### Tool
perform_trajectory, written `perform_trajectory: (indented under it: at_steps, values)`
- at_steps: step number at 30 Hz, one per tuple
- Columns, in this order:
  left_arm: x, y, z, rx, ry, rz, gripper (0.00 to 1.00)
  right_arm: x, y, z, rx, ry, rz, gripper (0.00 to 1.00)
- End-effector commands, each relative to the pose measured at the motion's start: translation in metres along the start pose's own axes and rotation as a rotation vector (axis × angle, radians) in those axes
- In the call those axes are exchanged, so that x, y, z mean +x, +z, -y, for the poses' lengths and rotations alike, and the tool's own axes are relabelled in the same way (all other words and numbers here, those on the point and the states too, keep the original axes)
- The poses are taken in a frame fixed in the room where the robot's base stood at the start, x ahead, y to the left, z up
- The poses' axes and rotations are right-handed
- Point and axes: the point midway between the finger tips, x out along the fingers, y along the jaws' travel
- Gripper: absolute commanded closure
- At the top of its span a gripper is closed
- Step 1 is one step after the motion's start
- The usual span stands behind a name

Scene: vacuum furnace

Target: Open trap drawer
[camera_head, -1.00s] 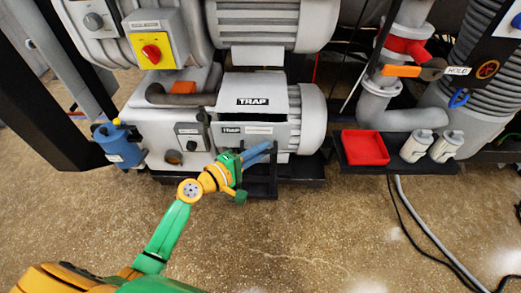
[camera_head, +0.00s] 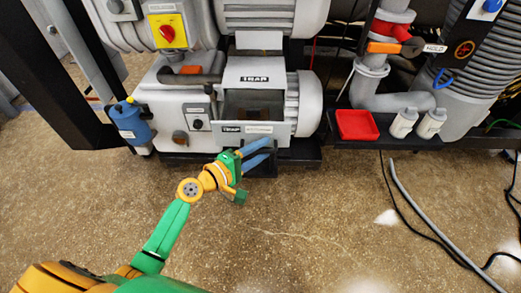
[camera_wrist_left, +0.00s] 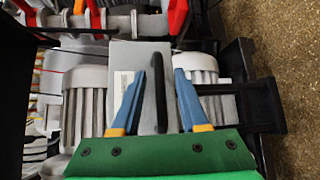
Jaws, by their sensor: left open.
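The trap drawer (camera_head: 231,128) stands open below the grey housing marked TRAP (camera_head: 255,80). Its front stands out from the housing, and its dark inside shows from above with a small brownish patch. My left gripper (camera_head: 270,152) is just below and in front of the drawer front, its blue fingers spread. In the left wrist view, a long black bar, seemingly the drawer handle (camera_wrist_left: 161,92), lies between the open fingers of the left gripper (camera_wrist_left: 164,85). Contact with it cannot be told. The grey drawer front (camera_wrist_left: 124,75) is behind it. My right gripper is not in view.
A blue canister (camera_head: 131,122) hangs left of the housing, and a red switch (camera_head: 167,32) sits above. A red tray (camera_head: 356,124) and two white bottles (camera_head: 403,122) stand on a black shelf at right. Hose and cables lie on the right floor; the middle floor is clear.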

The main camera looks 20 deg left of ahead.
Motion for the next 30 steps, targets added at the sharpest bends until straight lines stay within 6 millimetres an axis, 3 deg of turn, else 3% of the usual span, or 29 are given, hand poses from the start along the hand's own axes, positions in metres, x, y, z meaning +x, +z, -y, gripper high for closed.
perform_trajectory:
  at_steps: [5,12,15,28,30]
  values:
    - [-0.007,-0.001,0.001,0.001,-0.001,-0.001,0.56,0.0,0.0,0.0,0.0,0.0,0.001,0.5]
    - [-0.057,-0.001,0.002,0.001,-0.003,-0.002,0.56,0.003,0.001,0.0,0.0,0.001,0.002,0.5]
    - [-0.068,-0.001,0.001,0.001,-0.002,-0.001,0.56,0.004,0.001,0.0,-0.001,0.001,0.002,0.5]
    - [-0.071,0.0,0.0,0.0,-0.001,0.0,0.56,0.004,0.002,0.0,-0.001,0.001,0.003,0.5]
    - [-0.07,-0.004,0.01,0.011,-0.022,-0.016,0.56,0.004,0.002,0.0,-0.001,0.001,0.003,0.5]
